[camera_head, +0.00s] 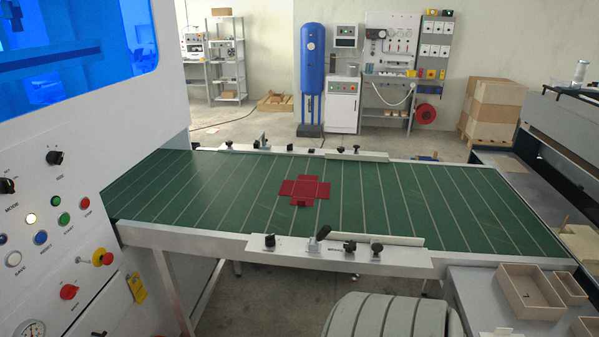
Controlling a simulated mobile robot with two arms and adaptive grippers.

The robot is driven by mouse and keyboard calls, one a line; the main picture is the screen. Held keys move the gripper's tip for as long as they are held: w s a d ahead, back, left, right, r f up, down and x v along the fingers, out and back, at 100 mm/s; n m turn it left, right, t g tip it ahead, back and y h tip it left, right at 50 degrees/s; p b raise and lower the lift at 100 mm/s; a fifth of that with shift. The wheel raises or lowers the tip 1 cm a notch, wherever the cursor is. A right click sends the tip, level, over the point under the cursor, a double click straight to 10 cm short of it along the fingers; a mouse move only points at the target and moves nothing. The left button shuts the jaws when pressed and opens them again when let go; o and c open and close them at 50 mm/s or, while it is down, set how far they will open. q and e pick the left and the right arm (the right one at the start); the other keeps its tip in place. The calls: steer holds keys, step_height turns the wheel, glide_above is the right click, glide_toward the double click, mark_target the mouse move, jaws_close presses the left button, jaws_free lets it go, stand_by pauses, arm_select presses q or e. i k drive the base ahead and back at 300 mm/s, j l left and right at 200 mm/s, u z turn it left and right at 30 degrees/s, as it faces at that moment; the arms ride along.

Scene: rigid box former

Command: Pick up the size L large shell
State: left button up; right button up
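A large open beige box shell (530,291) stands on the grey table at the lower right, with its open side up. It is the biggest of the open shells there. A smaller open shell (569,288) stands close to its right, and another small one (586,328) is cut off by the lower right picture edge. No size label is legible on them. Neither of my grippers is in view.
A green conveyor belt (400,215) crosses the middle, with a red cross-shaped sheet (305,187) on it. A white control panel machine (60,235) stands on the left. A small flat light piece (500,333) lies in front of the large shell.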

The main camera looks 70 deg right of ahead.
mark_target(530, 295)
steer(key=z, duration=3.65)
steer(key=j+z, duration=0.15)
steer(key=z, duration=0.4)
